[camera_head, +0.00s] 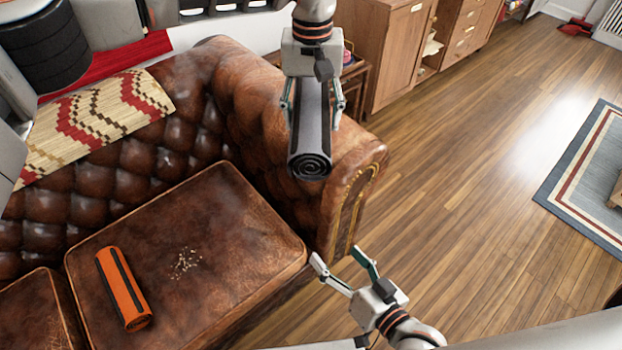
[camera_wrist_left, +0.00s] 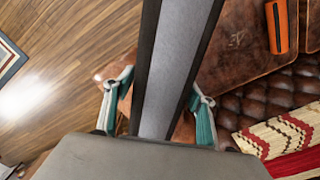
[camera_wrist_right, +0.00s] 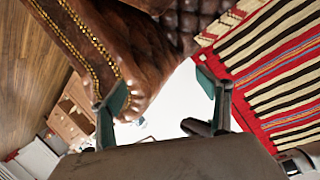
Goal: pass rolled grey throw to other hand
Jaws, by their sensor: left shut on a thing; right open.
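The rolled grey throw (camera_head: 311,135) has dark edge bands and a dark spiral end facing the camera. My left gripper (camera_head: 312,112) is shut across it and holds it in the air above the sofa's arm. The throw also runs between the left fingers in the left wrist view (camera_wrist_left: 177,75). My right gripper (camera_head: 338,256) is open and empty, lower in the head view, in front of the sofa's arm and apart from the throw. The right wrist view shows its spread fingers (camera_wrist_right: 160,90) with nothing between them.
The brown leather sofa (camera_head: 190,250) fills the left. An orange striped roll (camera_head: 124,289) and some crumbs (camera_head: 185,263) lie on its seat. A patterned blanket (camera_head: 95,120) covers the backrest. A wooden cabinet (camera_head: 392,55) stands behind. The floor (camera_head: 460,170) at right is clear up to a rug (camera_head: 600,175).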

